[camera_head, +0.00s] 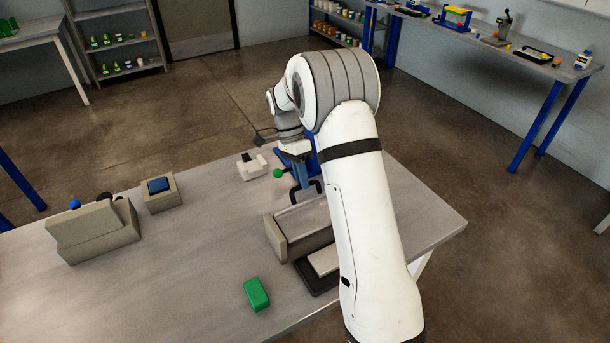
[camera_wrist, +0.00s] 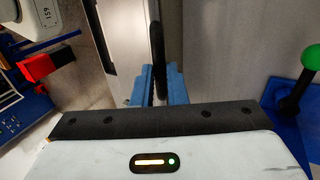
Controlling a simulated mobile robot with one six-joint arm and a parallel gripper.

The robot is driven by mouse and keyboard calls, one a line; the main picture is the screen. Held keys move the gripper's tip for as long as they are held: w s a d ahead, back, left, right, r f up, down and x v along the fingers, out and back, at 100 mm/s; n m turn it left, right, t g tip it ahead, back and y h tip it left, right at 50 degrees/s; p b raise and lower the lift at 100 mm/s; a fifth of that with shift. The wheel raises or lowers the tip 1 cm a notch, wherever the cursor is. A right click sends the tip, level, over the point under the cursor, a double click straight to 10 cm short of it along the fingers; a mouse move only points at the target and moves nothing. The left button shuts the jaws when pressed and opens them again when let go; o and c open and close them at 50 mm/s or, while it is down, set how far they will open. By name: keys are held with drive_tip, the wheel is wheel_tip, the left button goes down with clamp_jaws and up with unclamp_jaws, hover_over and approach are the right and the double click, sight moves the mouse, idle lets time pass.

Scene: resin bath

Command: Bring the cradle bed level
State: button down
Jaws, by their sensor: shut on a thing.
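A grey box-like trough (camera_head: 292,240) with a pale inside stands on the table under my arm; it looks like the cradle, and my arm hides its right part. A black handle (camera_head: 318,187) rises at its far end. My gripper (camera_head: 302,182) is at this handle. In the wrist view, the blue fingers of my gripper (camera_wrist: 159,86) are shut on the black handle (camera_wrist: 157,40), which runs between them. A pale surface with a metal edge (camera_wrist: 128,35) lies left of the handle. I cannot tell how far the bed is tilted.
A green-knobbed lever (camera_head: 278,173) is close to my gripper, also in the wrist view (camera_wrist: 311,58). A white device (camera_head: 251,167) stands behind. A green block (camera_head: 257,294) and a dark tray (camera_head: 312,281) lie in front. Grey boxes (camera_head: 95,234) stand left; the table between is clear.

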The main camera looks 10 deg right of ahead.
drive_tip(key=shift+w+a+f, duration=0.1)
drive_tip(key=shift+f, duration=0.05)
drive_tip(key=c, duration=1.5)
unclamp_jaws()
drive_tip(key=shift+w, duration=0.2)
drive_tip(key=shift+o, duration=0.2)
drive_tip(key=b+v, duration=0.1)
drive_tip(key=v, duration=0.6)
drive_tip(key=shift+r, duration=0.4)
drive_tip(key=shift+a, duration=0.1)
